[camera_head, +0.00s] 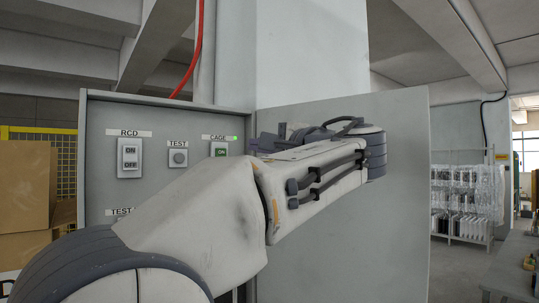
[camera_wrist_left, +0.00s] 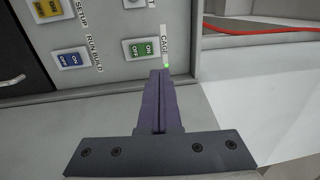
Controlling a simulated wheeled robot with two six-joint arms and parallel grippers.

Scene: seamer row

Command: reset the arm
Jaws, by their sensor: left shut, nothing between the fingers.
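My left arm reaches across the head view in front of a grey switch panel (camera_head: 100,165). My left gripper (camera_wrist_left: 160,76) is shut and empty in the wrist view, its dark fingers pointing at the panel near the CAGE switch (camera_wrist_left: 140,49). Whether the fingertips touch the panel cannot be told. The CAGE switch is green with ON and OFF marks; its upper part also shows in the head view (camera_head: 219,149), the rest hidden by my arm. A small green light (camera_head: 235,138) glows beside its label. My right gripper is not in view.
The RCD switch (camera_head: 130,158) and a round TEST button (camera_head: 179,158) are on the panel. The panel's open grey door (camera_head: 400,225) stands behind my wrist. Cardboard boxes (camera_head: 25,195) are at left, a wire rack (camera_head: 462,205) at right. A red cable (camera_head: 198,45) hangs above.

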